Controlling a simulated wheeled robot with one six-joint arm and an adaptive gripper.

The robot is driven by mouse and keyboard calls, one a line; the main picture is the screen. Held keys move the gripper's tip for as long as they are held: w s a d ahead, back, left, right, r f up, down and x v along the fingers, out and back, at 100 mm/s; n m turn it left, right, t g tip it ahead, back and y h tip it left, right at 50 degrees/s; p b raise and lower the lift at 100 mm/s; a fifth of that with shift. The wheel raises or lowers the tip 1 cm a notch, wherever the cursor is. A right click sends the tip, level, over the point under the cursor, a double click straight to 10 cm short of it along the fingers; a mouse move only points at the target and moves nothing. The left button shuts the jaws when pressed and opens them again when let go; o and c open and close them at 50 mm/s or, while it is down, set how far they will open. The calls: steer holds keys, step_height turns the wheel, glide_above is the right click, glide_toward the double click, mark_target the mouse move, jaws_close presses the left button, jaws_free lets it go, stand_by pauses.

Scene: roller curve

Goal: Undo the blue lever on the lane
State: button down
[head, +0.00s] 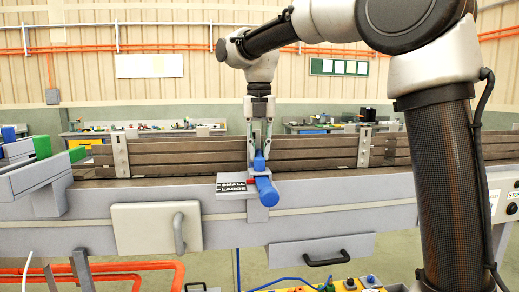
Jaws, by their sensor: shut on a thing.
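The blue lever (267,191) is on the near side rail of the lane (330,187), pointing toward me and slightly down. My gripper (260,158) points straight down from above and is shut on the upper back part of the blue lever. The lever's round front end sticks out toward me below the fingers. The exact contact of the fingertips is small and partly hidden.
Slatted guard boards (190,157) run behind the lane. A grey box with a handle (156,230) and a drawer with a black handle (322,252) are on the lane's front. Green and blue blocks (42,146) stand at the left. My arm fills the right side.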

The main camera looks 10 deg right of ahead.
mark_target(259, 152)
steer(key=c, duration=1.4)
jaws_free()
steer(key=shift+o, duration=0.2)
step_height(259, 152, up, 12)
steer(key=s+d+f+m+t, duration=0.1)
steer(key=s+d+f+m, duration=0.3)
steer(key=s+d+m, duration=0.3)
steer(key=s+d+f+m+t, duration=0.1)
steer(key=s+d+f+m, duration=0.2)
steer(key=s+d+m, duration=0.5)
steer(key=s+d+f+m+t, duration=0.1)
steer(key=s+d+f+m, duration=0.2)
steer(key=s+f+m, duration=0.2)
steer(key=s+d+f+m+t, duration=0.1)
steer(key=s+d+f+m, duration=0.2)
steer(key=f+m, duration=0.8)
steer(key=s+m, duration=0.2)
steer(key=shift+s+d+f+m, duration=0.15)
steer(key=shift+s+d+m, duration=0.1)
steer(key=shift+m, duration=0.05)
